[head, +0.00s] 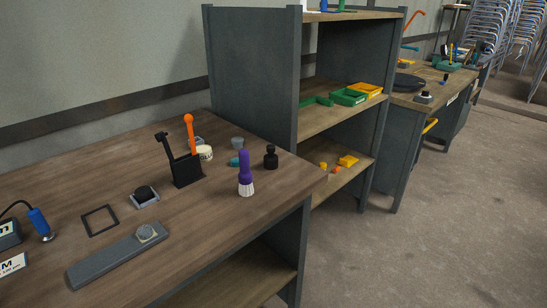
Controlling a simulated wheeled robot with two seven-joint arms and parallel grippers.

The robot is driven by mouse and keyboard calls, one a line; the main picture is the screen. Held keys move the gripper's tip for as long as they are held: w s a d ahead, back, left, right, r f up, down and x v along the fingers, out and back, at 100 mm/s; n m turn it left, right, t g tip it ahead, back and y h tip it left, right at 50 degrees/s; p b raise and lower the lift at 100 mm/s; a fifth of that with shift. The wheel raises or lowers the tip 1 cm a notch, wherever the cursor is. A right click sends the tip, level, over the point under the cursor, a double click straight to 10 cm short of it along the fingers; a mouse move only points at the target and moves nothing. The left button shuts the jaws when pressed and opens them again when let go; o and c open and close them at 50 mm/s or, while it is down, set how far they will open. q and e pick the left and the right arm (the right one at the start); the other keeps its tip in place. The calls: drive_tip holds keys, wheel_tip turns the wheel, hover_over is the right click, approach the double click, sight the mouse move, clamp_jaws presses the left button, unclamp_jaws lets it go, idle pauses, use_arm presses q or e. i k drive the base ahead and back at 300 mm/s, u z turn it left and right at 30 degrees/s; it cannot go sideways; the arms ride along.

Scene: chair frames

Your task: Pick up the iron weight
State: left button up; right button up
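A small black object with a narrow neck and a round knob on top, which looks like the iron weight (271,158), stands upright near the back right of the wooden workbench (215,240). It is right of and behind a purple-handled brush (246,172) with white bristles, with a small gap between them. Nothing covers it. Neither of my grippers shows in the head view.
A black holder (187,170) with an orange-topped tool, a white tub (204,153), a grey cup (237,143) and a teal item (235,161) stand nearby. A grey bar (105,262) lies in front. A shelf unit (255,75) rises behind.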

sight(271, 159)
drive_tip(key=z, duration=1.45)
drive_tip(key=i, duration=2.55)
drive_tip(key=u, duration=2.6)
